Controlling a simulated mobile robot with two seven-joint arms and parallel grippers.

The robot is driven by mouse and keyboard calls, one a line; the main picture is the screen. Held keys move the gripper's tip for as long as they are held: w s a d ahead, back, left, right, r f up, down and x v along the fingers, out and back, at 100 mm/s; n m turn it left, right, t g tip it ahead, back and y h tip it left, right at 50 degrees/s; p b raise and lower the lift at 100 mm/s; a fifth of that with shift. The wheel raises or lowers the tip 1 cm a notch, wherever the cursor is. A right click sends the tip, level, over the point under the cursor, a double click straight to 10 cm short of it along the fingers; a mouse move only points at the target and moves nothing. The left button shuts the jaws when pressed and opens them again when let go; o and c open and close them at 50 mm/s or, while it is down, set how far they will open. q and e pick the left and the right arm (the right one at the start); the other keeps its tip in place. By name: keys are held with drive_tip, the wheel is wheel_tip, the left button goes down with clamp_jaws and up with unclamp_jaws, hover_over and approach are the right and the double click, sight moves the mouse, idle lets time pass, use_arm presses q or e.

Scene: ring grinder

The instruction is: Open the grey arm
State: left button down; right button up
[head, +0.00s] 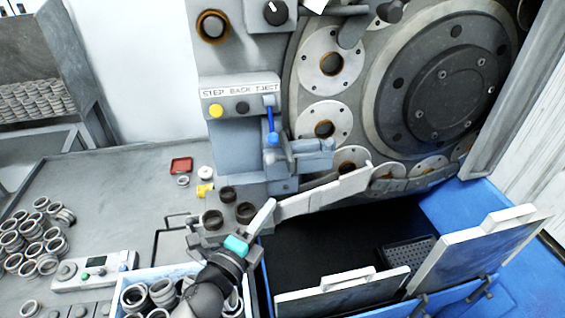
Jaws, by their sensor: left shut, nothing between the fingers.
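The grey arm looks to be the long light-grey bar (325,192) in front of the grinder's lower discs. It slants up to the right. My left gripper (270,204), with a teal band behind its pale fingers, reaches up from the bottom of the head view. It is shut and empty. Its tip is close to the left end of the bar; I cannot tell whether they touch. My right gripper is not in view.
A control block with a blue lever (271,122) stands above the bar. Dark rings on posts (213,219) are left of my gripper. A white box of rings (130,279) is below. Blue-framed flaps (475,243) stand at right. A dark pit (330,240) lies below the bar.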

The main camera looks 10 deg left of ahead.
use_arm(q)
approach(287, 162)
drive_tip(key=w+d, duration=0.3)
drive_tip(key=shift+d+f+p, duration=0.25)
drive_tip(key=shift+p, duration=0.05)
drive_tip(key=shift+w+a+r+p, duration=0.2)
drive_tip(key=shift+w+a+p, duration=0.1)
drive_tip(key=shift+w+a, duration=1)
drive_tip(key=shift+a, duration=0.35)
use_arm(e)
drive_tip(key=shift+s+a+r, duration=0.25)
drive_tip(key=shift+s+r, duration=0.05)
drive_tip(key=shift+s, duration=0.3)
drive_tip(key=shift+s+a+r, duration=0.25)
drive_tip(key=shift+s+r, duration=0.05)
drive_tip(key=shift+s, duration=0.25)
